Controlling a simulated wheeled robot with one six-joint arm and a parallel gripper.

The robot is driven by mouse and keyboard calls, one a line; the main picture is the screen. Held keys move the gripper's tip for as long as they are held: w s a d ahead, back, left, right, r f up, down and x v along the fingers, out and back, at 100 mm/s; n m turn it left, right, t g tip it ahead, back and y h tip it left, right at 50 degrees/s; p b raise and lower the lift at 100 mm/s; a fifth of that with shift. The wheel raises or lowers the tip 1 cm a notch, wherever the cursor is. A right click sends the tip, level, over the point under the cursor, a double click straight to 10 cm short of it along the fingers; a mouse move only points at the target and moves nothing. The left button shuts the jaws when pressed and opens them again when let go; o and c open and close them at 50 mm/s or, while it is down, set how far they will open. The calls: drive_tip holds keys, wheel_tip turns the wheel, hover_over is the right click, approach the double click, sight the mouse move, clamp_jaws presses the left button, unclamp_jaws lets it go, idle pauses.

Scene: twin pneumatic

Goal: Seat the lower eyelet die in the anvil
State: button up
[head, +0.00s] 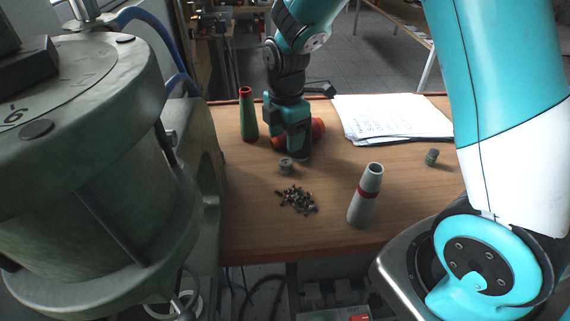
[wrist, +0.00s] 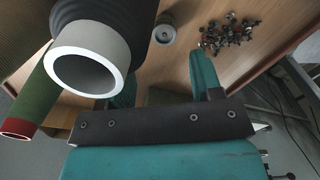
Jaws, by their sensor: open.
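A small grey metal die (head: 286,165), a short round piece with a hole in its top, stands on the wooden table; it also shows in the wrist view (wrist: 165,31), beyond my fingertips. My gripper (head: 299,153) points down just behind and right of it in the head view. In the wrist view my gripper (wrist: 163,68) is open with nothing between its teal fingers, apart from the die. The large green press (head: 95,170) stands at the left; I cannot make out the anvil's seat.
Loose eyelets (head: 297,200) lie in front of the die. A green cone (head: 248,118), an orange spool (head: 318,128) and a white red-banded cone (head: 365,195) stand or lie nearby. Papers (head: 390,118) and a small greenish cylinder (head: 432,157) are right. A pale-rimmed tube (wrist: 92,68) crowds my left finger.

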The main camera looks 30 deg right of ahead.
sight(288, 161)
drive_tip(key=f, duration=0.2)
drive_tip(key=f+p, duration=0.1)
drive_tip(key=f, duration=0.4)
drive_tip(key=shift+s+d+f, duration=0.1)
drive_tip(key=shift+s+d, duration=0.1)
drive_tip(key=shift+d, duration=0.05)
drive_tip(key=c, duration=1.1)
wheel_tip(288, 161, up, 20)
drive_tip(key=b, duration=0.1)
drive_tip(key=shift+a, duration=0.15)
